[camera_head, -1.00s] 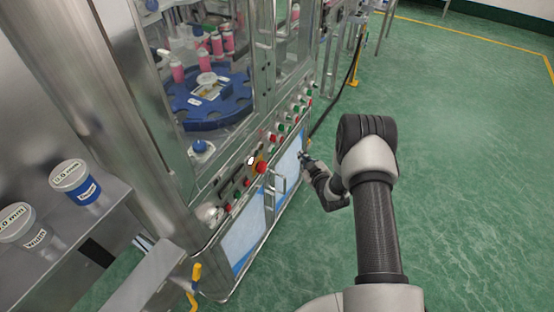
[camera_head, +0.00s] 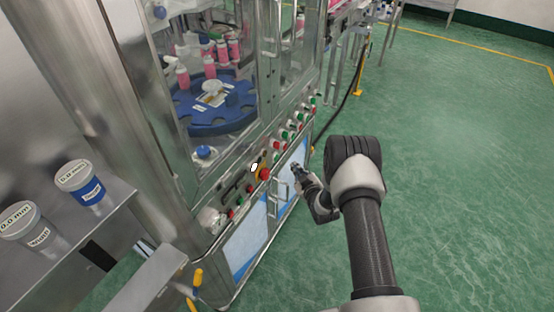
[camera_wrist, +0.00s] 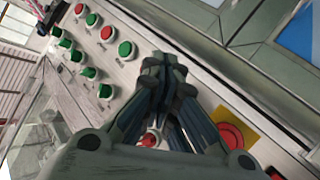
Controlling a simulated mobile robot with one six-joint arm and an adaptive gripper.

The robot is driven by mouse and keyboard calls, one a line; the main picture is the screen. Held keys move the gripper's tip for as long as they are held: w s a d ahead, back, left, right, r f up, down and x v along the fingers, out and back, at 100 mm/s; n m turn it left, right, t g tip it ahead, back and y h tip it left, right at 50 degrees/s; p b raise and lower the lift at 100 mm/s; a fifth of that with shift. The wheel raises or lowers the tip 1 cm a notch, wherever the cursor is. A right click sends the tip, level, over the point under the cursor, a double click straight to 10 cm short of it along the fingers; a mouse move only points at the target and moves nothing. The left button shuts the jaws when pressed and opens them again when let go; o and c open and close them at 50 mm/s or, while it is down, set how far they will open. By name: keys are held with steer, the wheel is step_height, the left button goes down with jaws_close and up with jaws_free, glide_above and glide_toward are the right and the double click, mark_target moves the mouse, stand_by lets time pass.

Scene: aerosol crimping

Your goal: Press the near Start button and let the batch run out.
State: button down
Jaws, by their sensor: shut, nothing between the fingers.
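The machine's control panel carries a row of red and green buttons. At its near end, a green button (camera_head: 239,201) sits between red ones, left of the red emergency knob (camera_head: 264,173). I cannot read labels, so I cannot confirm which is the near Start button. My gripper (camera_head: 296,168) is shut and empty, in front of the panel and right of the knob. In the wrist view, my gripper (camera_wrist: 165,72) points over the panel. The emergency knob (camera_wrist: 231,137) is to its right, a green button (camera_wrist: 127,51) to its upper left. A red button is partly hidden behind the fingers.
Behind the machine's glass, a blue turntable (camera_head: 205,122) holds pink cans (camera_head: 222,51). Two labelled containers stand on the steel shelf (camera_head: 110,205) at left. The green floor (camera_head: 450,170) at right is clear.

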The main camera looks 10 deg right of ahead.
mark_target(276, 158)
steer(key=shift+w+a+b, duration=0.4)
steer(key=shift+w+a, duration=0.3)
steer(key=shift+a, duration=0.25)
steer(key=shift+w+a+b, duration=0.4)
steer(key=shift+w+a, duration=0.25)
steer(key=shift+a, duration=0.25)
steer(key=shift+w+a+b, duration=0.25)
steer(key=shift+a+b, duration=0.1)
steer(key=shift+b, duration=0.05)
